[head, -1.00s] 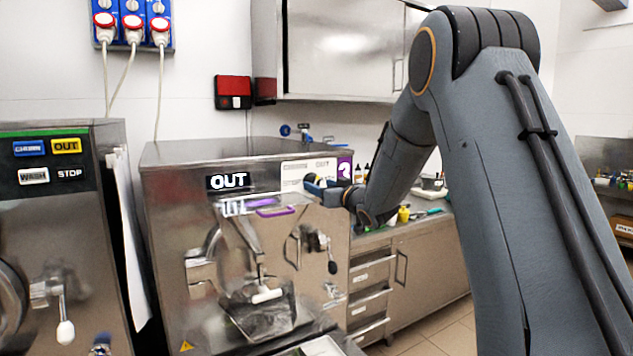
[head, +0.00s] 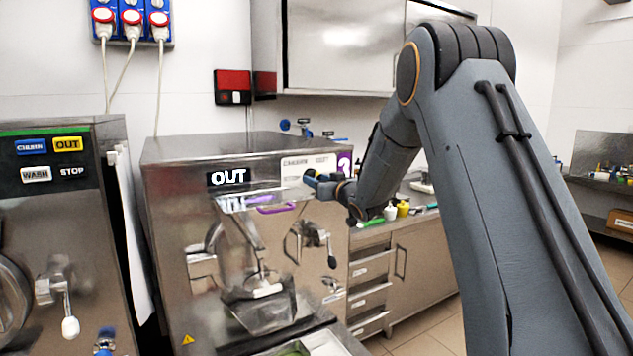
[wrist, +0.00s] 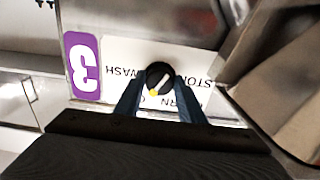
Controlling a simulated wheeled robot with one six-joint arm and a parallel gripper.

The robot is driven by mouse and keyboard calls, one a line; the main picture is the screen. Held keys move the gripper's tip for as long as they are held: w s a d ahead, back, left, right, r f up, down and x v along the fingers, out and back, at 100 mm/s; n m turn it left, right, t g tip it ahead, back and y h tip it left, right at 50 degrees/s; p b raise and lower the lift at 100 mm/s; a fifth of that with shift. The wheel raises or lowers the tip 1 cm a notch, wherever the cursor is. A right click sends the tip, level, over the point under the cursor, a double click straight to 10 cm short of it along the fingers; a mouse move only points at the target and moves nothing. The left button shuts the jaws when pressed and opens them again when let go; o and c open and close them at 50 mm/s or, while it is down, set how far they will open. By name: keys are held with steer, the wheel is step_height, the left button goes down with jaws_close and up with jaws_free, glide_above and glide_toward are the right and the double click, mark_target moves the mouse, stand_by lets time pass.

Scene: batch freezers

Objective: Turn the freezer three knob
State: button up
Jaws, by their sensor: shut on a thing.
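The freezer three knob (wrist: 160,77) is round and black with a pale pointer line, on a white label panel (wrist: 119,57). The panel shows upside down in the wrist view, beside a purple "3" sign (wrist: 83,66). My gripper (wrist: 158,88) has its two blue fingers on either side of the knob, shut on it. In the head view my gripper (head: 312,178) reaches the upper right of the steel freezer (head: 165,215) front, and the knob is hidden behind it. The purple sign there is partly covered by my arm.
A second freezer (head: 60,220) with a "STOP" label stands at the left. Steel drawers and a counter (head: 415,262) with bottles lie to the right. A hopper and handle project from the freezer front, below my gripper.

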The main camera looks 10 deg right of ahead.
steer(key=shift+f+n+b, duration=0.1)
steer(key=shift+n+b, duration=0.2)
steer(key=shift+b, duration=0.2)
steer(key=shift+d+r+n+b, duration=0.1)
steer(key=shift+r+n+b, duration=0.05)
steer(key=shift+n+b, duration=6.25)
steer(key=shift+r+n+b, duration=0.1)
steer(key=shift+n+b, duration=5.2)
steer(key=shift+b, duration=2.05)
steer(key=o, duration=1)
steer(key=shift+o, duration=0.2)
